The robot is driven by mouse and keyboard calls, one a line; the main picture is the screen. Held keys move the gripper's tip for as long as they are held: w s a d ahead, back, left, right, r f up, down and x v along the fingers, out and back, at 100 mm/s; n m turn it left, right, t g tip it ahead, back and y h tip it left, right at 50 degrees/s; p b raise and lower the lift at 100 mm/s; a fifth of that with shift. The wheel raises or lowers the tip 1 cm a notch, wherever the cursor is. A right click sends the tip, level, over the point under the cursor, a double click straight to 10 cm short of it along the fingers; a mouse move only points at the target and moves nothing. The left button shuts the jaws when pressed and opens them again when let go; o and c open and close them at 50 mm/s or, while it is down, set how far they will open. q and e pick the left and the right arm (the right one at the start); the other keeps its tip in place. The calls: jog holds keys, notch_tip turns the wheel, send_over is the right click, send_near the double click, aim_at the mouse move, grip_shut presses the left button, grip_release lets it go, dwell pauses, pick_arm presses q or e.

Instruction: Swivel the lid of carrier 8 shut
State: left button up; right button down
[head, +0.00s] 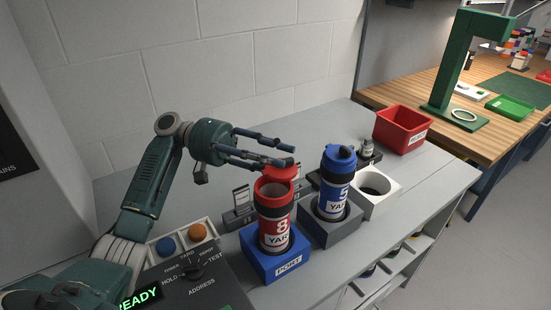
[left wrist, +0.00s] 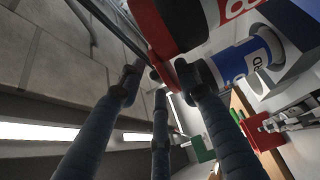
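Carrier 8 (head: 275,215) is a red tube with dark bands, standing upright in a blue block marked PORT (head: 276,264). Its mouth is uncovered, and its red lid (head: 279,172) is swung out to the back of the rim. My left gripper (head: 280,153) is beside and just above the lid, with its blue-grey fingers spread and nothing between them. In the left wrist view the spread fingers (left wrist: 160,85) reach toward the red carrier (left wrist: 190,20) at the top. I cannot tell whether a finger touches the lid. My right gripper is not in view.
A blue carrier marked 5 (head: 337,185) with its lid on stands right of carrier 8 in a grey block (head: 330,232). A white ring holder (head: 376,190) and red bin (head: 401,129) lie farther right. A control panel reading READY (head: 190,285) is at front left.

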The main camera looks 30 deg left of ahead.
pick_arm(q)
jog(key=shift+a, duration=0.1)
jog(key=a, duration=1.2)
jog(key=shift+s, duration=0.25)
jog(key=shift+d, duration=0.1)
